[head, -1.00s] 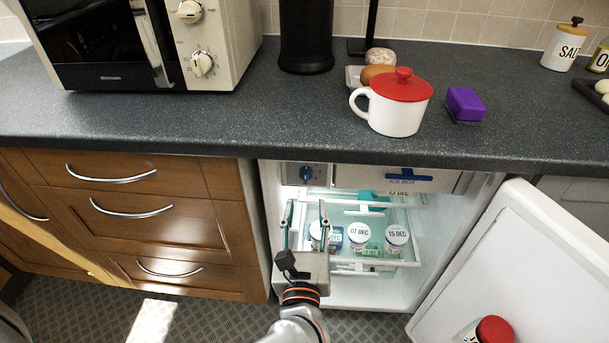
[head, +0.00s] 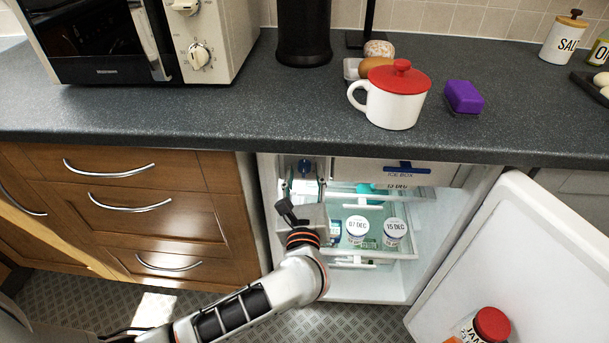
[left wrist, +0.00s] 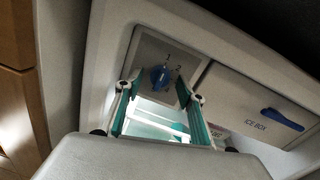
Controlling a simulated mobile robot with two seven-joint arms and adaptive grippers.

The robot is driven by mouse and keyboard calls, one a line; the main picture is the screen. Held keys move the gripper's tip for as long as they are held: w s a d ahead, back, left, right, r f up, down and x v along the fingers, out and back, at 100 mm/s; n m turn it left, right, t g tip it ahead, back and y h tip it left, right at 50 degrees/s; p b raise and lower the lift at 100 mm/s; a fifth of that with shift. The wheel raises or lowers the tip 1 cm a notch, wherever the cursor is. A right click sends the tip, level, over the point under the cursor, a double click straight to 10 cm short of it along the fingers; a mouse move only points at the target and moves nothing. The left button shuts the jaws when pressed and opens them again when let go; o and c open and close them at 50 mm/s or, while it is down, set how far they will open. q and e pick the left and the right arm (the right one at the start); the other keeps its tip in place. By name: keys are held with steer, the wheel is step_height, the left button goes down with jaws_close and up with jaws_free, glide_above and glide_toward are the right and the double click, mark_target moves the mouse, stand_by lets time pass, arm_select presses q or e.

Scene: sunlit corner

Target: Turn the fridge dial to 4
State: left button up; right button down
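The fridge dial (head: 304,167) is a small blue knob on a grey panel at the top left inside the open fridge. My left gripper (head: 304,186) reaches into the fridge just below and in front of the dial. It also shows in the left wrist view (left wrist: 157,92), open and empty, with its teal-lined fingers apart and the dial seen between and beyond the tips. I cannot see contact with the dial. My right gripper is not in view.
The ice box door (head: 405,172) is right of the dial. Glass shelves below hold jars, including one marked 07 DEC (head: 357,228). The open fridge door (head: 520,260) stands at right, wooden drawers (head: 130,205) at left. The dark counter (head: 200,118) overhangs the fridge.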

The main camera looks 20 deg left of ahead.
arm_select(q)
steer(key=c, duration=1.1)
